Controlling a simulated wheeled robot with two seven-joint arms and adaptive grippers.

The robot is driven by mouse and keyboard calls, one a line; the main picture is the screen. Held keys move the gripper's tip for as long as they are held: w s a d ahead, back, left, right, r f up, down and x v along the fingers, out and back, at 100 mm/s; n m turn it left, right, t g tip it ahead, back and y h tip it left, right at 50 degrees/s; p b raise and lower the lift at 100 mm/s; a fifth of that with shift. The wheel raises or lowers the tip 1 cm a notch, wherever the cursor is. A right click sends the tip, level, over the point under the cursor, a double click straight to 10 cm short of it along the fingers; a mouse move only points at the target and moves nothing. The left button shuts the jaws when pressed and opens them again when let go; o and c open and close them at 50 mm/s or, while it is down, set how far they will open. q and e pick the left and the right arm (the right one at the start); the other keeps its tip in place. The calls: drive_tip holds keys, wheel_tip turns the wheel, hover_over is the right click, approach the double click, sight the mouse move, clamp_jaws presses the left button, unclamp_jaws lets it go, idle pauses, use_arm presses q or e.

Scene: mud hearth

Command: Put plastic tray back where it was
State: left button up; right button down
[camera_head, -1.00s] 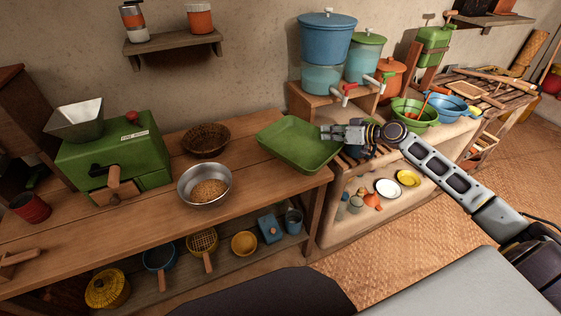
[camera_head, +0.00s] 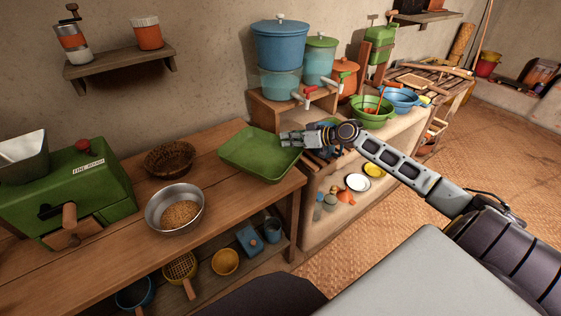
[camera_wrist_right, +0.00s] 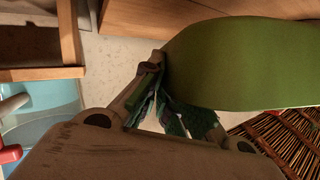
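The plastic tray (camera_head: 255,155) is a shallow green rectangular tray at the right end of the wooden table, in the head view. My right gripper (camera_head: 290,139) is at its right rim, and its fingers look closed on that rim. In the right wrist view the fingers (camera_wrist_right: 165,95) meet the edge of the tray (camera_wrist_right: 245,65), whose smooth green side fills the upper right. The exact contact is partly hidden by the fingers. I cannot tell whether the tray touches the table top. My left gripper is not in view.
A wicker basket (camera_head: 169,158) and a metal bowl of grain (camera_head: 175,208) stand left of the tray. A green mill (camera_head: 75,190) is farther left. Blue (camera_head: 280,45) and green (camera_head: 320,60) dispensers stand on a wooden stand behind it. A green basin (camera_head: 371,112) is to the right.

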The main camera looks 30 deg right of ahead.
sight(288, 148)
wheel_tip(288, 148, down, 4)
drive_tip(key=shift+f, duration=0.1)
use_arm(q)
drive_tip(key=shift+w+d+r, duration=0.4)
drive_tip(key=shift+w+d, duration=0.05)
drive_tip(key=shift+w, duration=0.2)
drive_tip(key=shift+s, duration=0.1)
use_arm(e)
drive_tip(key=shift+f, duration=0.1)
